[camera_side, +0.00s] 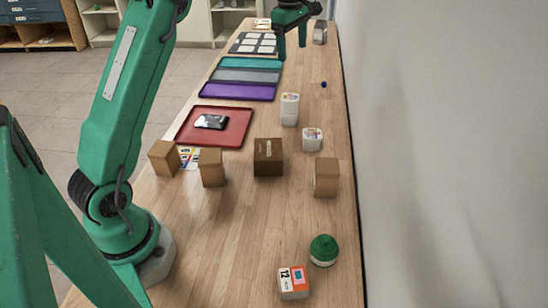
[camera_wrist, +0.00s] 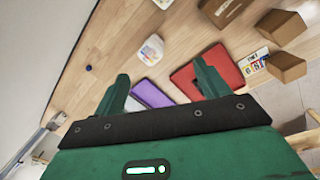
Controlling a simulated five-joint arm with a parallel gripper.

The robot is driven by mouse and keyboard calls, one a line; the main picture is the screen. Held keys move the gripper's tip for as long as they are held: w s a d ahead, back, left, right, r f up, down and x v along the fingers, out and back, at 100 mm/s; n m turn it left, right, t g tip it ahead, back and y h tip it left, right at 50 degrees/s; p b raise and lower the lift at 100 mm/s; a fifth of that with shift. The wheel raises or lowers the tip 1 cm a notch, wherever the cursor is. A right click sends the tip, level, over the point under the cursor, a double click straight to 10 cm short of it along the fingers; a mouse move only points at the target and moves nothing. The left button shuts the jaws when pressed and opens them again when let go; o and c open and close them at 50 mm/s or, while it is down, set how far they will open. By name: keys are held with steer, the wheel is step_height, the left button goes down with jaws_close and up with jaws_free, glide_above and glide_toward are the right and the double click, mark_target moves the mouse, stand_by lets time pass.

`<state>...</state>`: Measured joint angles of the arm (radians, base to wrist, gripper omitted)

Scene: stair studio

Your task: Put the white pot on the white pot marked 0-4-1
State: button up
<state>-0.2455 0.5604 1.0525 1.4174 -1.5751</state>
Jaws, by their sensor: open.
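A tall white pot shape (camera_side: 289,112) with coloured marks near its top stands right of the purple tray; I cannot tell if it is one pot or two stacked. A shorter white pot (camera_side: 312,140) with a marked face stands nearer the camera, to its right. The marks are too small to read. In the wrist view one white pot (camera_wrist: 152,50) lies ahead between the finger directions, and another white piece (camera_wrist: 162,3) is cut by the top edge. My gripper (camera_side: 291,45) is open and empty at the table's far end, apart from both pots; its fingers also show in the wrist view (camera_wrist: 161,71).
Brown boxes (camera_side: 268,157) stand around the near middle. A red tray (camera_side: 191,138) holds a dark-and-silver item. Purple (camera_side: 238,92), grey and teal trays lie beyond. A green round object (camera_side: 323,250) and an orange-white box (camera_side: 293,285) are near. A small blue ball (camera_side: 323,85) lies right.

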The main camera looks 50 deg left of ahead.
steer(key=s+d+r+m+t, duration=0.1)
steer(key=s+d+r+m, duration=0.2)
steer(key=s+d+m, duration=0.45)
steer(key=s+d+r+m+t, duration=0.15)
steer(key=s+m, duration=0.25)
steer(key=s, duration=0.6)
steer(key=s+d+f+m+t, duration=0.1)
steer(key=s+d+f+m, duration=0.1)
steer(key=s, duration=0.5)
steer(key=s+d+f+m+t, duration=0.1)
steer(key=s+d+f+m, duration=0.1)
steer(key=s+f+m, duration=0.3)
steer(key=s+m, duration=0.2)
steer(key=s, duration=0.1)
steer(key=shift+s+d+f, duration=0.15)
steer(key=shift+d+f, duration=0.05)
steer(key=shift+d, duration=0.2)
